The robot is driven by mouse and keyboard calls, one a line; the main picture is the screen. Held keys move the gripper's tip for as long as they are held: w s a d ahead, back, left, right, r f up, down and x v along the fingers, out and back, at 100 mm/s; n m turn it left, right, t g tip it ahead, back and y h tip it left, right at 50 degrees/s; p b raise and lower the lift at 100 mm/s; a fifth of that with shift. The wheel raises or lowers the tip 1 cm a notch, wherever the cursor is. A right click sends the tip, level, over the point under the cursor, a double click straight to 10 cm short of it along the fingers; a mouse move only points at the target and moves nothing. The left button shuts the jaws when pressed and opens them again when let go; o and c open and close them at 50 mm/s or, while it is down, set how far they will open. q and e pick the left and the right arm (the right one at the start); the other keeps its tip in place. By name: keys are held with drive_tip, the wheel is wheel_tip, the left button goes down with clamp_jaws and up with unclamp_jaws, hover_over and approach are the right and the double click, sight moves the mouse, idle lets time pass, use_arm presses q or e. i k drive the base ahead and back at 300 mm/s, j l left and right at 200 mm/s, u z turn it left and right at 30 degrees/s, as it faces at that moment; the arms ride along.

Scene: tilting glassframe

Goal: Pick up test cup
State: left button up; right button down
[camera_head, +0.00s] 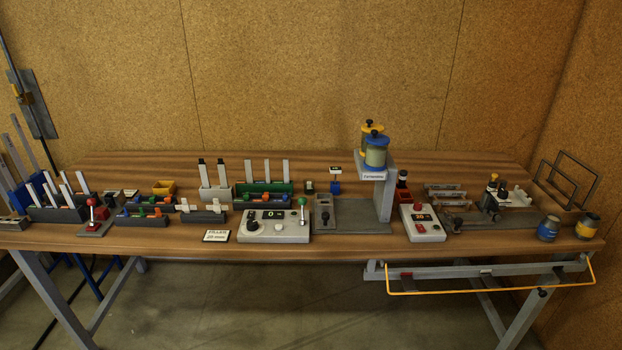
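No object is clearly marked as the test cup, and I cannot tell which one it is. Two small cup-like jars stand at the right front corner of the table: a jar with a blue band (548,229) and a jar with a yellow band (588,227). Two larger canisters, one with a blue lid (376,152) and one with a yellow lid (369,131), sit high on a grey stand (385,199). Neither of my grippers is in view.
A yellow wire rail (490,291) juts below the front right edge. The back strip is mostly clear.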

sight(308, 184)
drive_tip(key=i+j, duration=0.25)
drive_tip(key=j, duration=0.15)
drive_tip(key=i+j, duration=0.2)
drive_tip(key=j, duration=0.2)
drive_tip(key=i+j, duration=0.25)
drive_tip(key=j, duration=0.15)
drive_tip(key=i+j, duration=0.2)
drive_tip(key=j, duration=0.2)
drive_tip(key=i+z, duration=0.05)
